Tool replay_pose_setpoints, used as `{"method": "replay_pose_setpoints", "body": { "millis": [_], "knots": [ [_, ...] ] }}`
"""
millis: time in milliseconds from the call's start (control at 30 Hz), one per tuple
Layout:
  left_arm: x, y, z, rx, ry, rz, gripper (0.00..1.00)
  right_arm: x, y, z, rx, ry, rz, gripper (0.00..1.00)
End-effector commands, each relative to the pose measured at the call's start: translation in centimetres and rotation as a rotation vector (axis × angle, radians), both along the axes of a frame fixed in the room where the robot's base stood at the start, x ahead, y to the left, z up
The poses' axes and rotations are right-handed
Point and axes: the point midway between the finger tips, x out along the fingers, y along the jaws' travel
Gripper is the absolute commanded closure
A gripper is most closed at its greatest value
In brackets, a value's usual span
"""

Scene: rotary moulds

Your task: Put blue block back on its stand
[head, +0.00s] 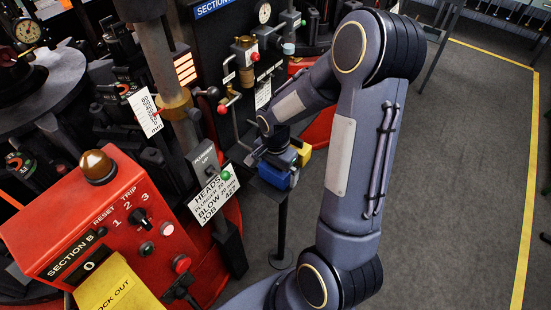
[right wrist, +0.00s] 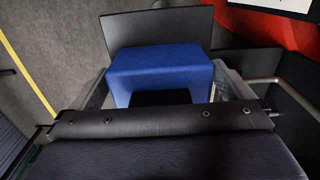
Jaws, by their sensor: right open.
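The blue block (head: 268,174) sits at the top of a dark post stand (head: 280,225) in the head view, just right of the white job sign. In the right wrist view the blue block (right wrist: 160,65) shows close up, against the flat dark plate (right wrist: 150,27) of the stand. My right gripper (head: 277,161) is at the block; it is open, with one finger on each side of the block in the wrist view. Whether the fingers touch it I cannot tell. The block's underside is hidden. My left gripper is not in view.
A small yellow piece (head: 304,153) shows beside my right gripper. The red control box (head: 120,225) and the white sign (head: 213,194) stand to the left, among machine levers and pipes. Grey floor (head: 440,190) lies open to the right, up to a yellow line (head: 530,190).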

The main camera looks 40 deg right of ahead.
Motion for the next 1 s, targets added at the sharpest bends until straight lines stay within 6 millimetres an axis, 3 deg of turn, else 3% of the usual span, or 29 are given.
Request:
{"method": "replay_pose_setpoints", "body": {
  "millis": [400, 700, 867, 1000],
  "knots": [
    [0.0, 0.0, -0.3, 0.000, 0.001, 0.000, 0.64, 0.2, 0.0, 8.4, -0.001, -0.009, -0.001, 0.00],
    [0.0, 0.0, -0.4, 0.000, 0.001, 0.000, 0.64, -0.2, 0.1, 11.9, 0.005, -0.010, 0.013, 0.00],
    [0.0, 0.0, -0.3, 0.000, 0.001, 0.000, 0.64, -2.6, 1.8, 14.3, 0.058, -0.097, 0.175, 0.00],
    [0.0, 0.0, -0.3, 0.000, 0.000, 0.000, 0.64, -6.7, 4.9, 16.7, 0.106, -0.257, 0.463, 0.00]
  ]
}}
